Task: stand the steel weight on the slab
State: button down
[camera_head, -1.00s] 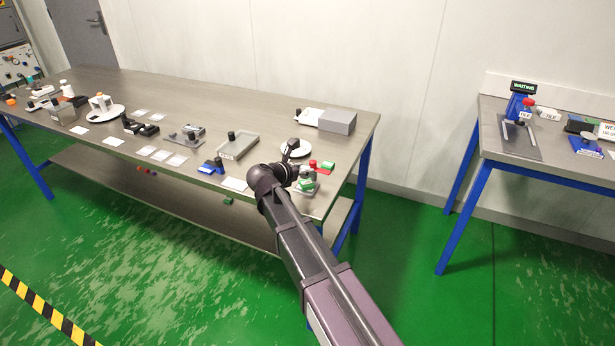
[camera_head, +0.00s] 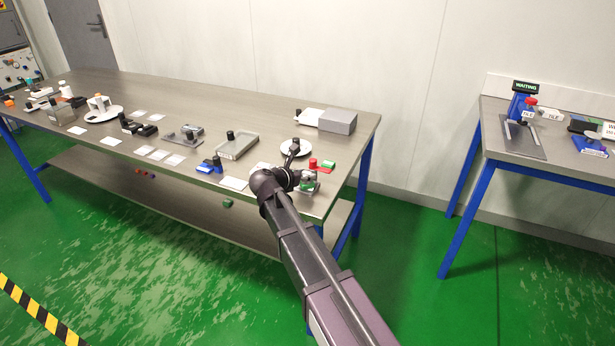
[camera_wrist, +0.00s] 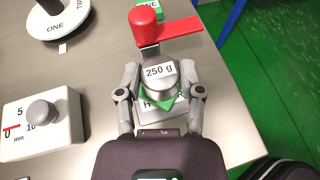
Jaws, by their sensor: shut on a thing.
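The steel weight (camera_wrist: 160,76), a short grey cylinder with a white "250 g" label, sits between the fingers of my gripper (camera_wrist: 159,85) in the wrist view. My gripper is shut on it. Beneath it are a green piece (camera_wrist: 150,101) and a pale, lettered surface, mostly hidden; I cannot tell whether the weight touches them. In the head view my gripper (camera_head: 300,180) is at the near right corner of the long table. A grey block (camera_head: 338,121), which may be the slab, lies at the table's back right; no label confirms it.
A red-topped part with a red flat arm (camera_wrist: 165,36) stands just beyond the weight. A white block with a grey knob (camera_wrist: 41,120) and a round white plate (camera_wrist: 62,15) are to the left. The table edge is close on the right.

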jog(key=shift+f, duration=0.15)
jog(key=shift+c, duration=1.2)
grip_release()
jog(key=shift+r, duration=0.25)
jog(key=p+v, duration=0.4)
jog(key=v, duration=0.8)
jog(key=shift+p, duration=0.3)
jog(key=shift+d, duration=0.1)
